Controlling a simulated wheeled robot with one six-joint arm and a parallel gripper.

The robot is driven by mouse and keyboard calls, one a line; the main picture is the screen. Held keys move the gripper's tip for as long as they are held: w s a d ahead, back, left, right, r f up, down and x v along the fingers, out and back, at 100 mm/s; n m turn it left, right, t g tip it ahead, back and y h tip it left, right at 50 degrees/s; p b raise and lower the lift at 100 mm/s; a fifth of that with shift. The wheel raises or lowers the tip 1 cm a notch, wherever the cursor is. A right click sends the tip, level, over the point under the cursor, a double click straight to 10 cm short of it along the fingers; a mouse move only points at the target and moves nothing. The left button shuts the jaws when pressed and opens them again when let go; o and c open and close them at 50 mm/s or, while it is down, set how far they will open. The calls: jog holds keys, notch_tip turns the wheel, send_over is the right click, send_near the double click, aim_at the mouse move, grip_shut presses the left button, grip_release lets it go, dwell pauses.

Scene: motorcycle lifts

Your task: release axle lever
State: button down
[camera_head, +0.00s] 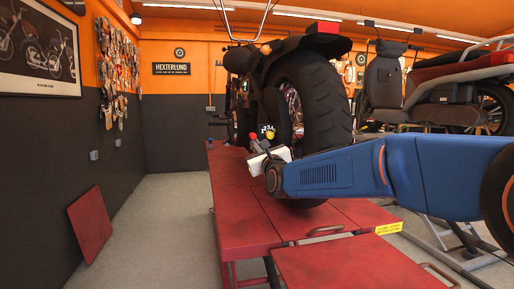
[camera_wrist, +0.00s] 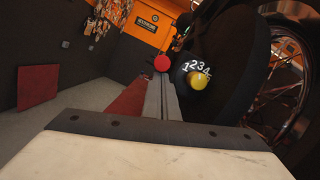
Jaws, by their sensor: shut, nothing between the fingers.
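A red ball knob (camera_head: 253,136) shows beside the rear wheel of the motorcycle. It also shows in the wrist view (camera_wrist: 162,63), just past my fingertips. To its right is a yellow knob (camera_head: 270,134) on a dark round part marked 1 2 3 4, also in the wrist view (camera_wrist: 197,80). I cannot tell which knob belongs to the axle lever; no lever shaft is clear. My gripper (camera_wrist: 162,80) is shut and empty, its fingers pointing at the red knob. In the head view my gripper (camera_head: 257,144) is close below the knobs; contact is unclear.
The motorcycle's rear tyre (camera_head: 312,102) stands close to the right of my gripper, on a red lift table (camera_head: 235,205). A spoked wheel rim (camera_wrist: 283,85) is at right in the wrist view. A red panel (camera_head: 90,222) leans at the left wall.

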jog(key=shift+r+g, duration=0.3)
jog(key=shift+r, duration=0.05)
